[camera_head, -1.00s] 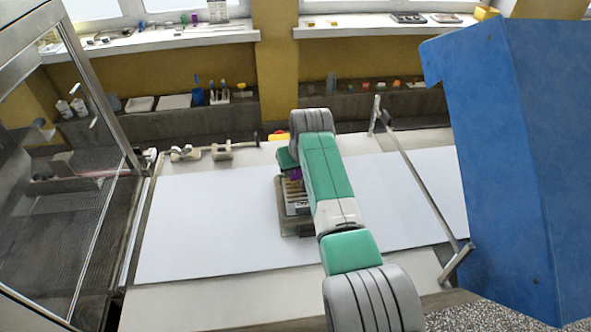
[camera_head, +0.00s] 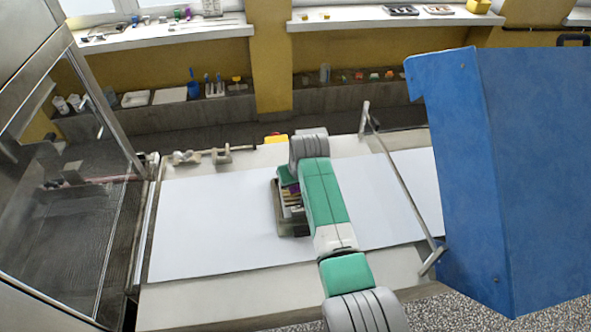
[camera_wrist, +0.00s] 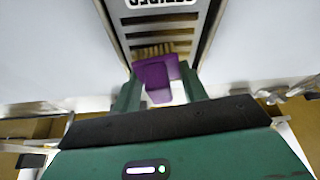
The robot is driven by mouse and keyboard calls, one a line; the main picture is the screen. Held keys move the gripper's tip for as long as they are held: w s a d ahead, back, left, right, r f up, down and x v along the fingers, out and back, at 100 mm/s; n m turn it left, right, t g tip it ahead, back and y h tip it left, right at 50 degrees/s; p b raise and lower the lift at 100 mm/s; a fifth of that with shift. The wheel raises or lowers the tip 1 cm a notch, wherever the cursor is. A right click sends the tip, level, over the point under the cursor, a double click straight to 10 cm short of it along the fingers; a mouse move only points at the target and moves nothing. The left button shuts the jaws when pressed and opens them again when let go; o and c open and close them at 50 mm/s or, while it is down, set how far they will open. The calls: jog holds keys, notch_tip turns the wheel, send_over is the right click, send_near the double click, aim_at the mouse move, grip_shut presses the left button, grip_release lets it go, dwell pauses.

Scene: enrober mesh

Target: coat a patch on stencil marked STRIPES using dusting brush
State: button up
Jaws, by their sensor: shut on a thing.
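My gripper (camera_wrist: 159,88) is shut on the purple handle of the dusting brush (camera_wrist: 155,72). In the wrist view the pale bristles point at the slotted part of a grey-framed stencil (camera_wrist: 208,28). Whether they touch it I cannot tell. A white label with dark letters, cut by the top edge and upside down, reads like STRIPES. In the head view the stencil (camera_head: 293,231) lies on the white sheet, its right side hidden by my green arm. A bit of purple brush (camera_head: 295,188) shows beside the arm.
The white sheet (camera_head: 205,220) is clear left of the stencil. A glazed metal enclosure (camera_head: 75,170) stands at left and a large blue housing (camera_head: 510,170) at right. A metal bar (camera_head: 400,190) crosses the sheet at right. Small items line the back ledges.

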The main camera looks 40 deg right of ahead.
aim_at(297, 199)
jog(key=shift+s+a+p, duration=0.2)
jog(key=shift+s+p, duration=0.15)
jog(key=shift+p, duration=0.1)
jog(key=shift+s+a+r+p, duration=0.2)
jog(key=shift+s+r+p, duration=0.1)
jog(key=shift+p, duration=0.65)
jog(key=s+a+p, duration=0.1)
jog(key=s+p, duration=0.1)
jog(key=p, duration=0.2)
jog(key=shift+a, duration=0.2)
jog(key=shift+s+a+f+p, duration=0.2)
jog(key=shift+s+f+p, duration=0.1)
jog(key=shift+p, duration=0.25)
notch_tip(297, 199, up, 6)
jog(key=p, duration=0.5)
